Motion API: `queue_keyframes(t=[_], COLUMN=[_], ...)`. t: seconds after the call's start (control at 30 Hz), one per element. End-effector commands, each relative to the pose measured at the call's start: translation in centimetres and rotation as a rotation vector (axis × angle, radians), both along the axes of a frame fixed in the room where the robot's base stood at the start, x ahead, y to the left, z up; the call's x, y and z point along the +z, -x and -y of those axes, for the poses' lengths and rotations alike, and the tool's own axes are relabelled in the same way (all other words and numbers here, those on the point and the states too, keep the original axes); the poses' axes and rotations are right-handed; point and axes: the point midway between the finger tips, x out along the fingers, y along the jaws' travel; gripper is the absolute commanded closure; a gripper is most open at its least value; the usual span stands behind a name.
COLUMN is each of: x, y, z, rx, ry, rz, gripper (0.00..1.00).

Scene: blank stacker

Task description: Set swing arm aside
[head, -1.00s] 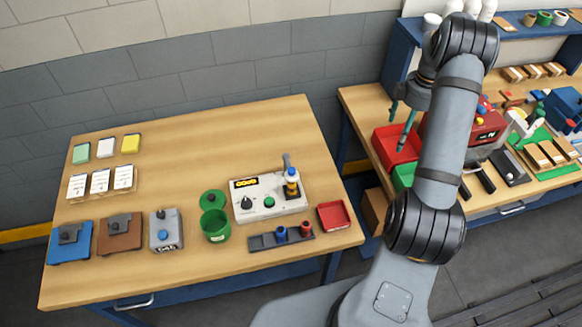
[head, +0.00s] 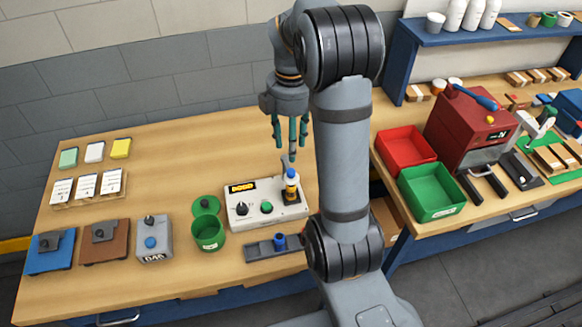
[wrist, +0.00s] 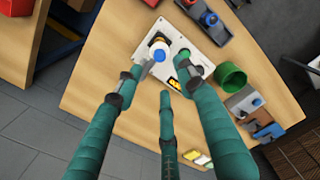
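The grey and white control box (head: 262,211) stands on the left wooden table, with a display, a black knob and a green button. At its right end is a yellow, white and blue stack (head: 291,187). A small grey upright piece (head: 283,170), which looks like the swing arm, rises beside the stack, partly hidden. In the wrist view the stack (wrist: 158,49) shows from above between the fingertips. My gripper (head: 291,146), with teal fingers, is open and empty above the stack. Its spread fingers also show in the wrist view (wrist: 156,72).
A green cup (head: 208,235) and its lid (head: 206,205) stand left of the box. A dark rail with a blue piece (head: 279,241) lies in front. Red (head: 405,147) and green bins (head: 428,195) are on the right table. The left table's back middle is clear.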

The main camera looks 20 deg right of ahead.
Motion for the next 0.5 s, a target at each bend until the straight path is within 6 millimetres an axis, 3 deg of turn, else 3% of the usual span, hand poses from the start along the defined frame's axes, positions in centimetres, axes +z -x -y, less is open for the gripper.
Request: queue_keyframes(t=[0.3, 0.5], x=[-5.9, -8.4], y=[0.1, 0.1], z=[0.0, 0.0], rx=[-0.002, -0.002], ry=[0.000, -0.001], rz=[-0.005, -0.003], gripper=[0.61, 0.61])
